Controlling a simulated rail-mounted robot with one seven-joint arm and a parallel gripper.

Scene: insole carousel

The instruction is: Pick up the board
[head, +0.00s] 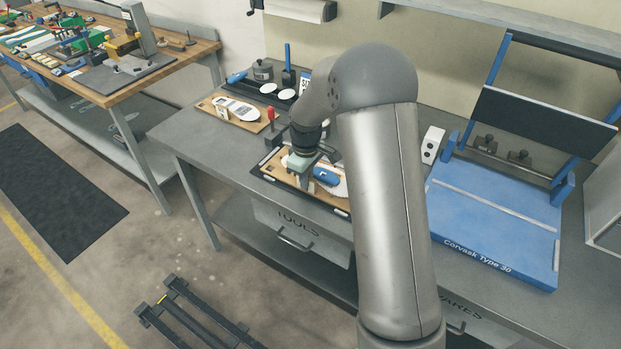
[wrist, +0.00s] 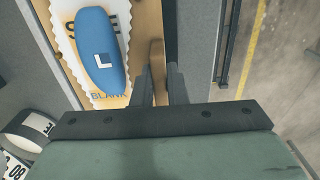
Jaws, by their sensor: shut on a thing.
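The wooden board (wrist: 147,22) fills the upper left of the wrist view. In the head view the board (head: 268,164) sits at a dark tray on the grey bench, partly hidden by my gripper and arm. Whether it is lifted cannot be told.
Left behind it lies another wooden board (head: 256,125) with a white insole and a red-handled clamp (head: 270,115). A blue press (head: 490,220) stands to the right. A small white box (head: 432,144) stands between. The bench's front left is clear.

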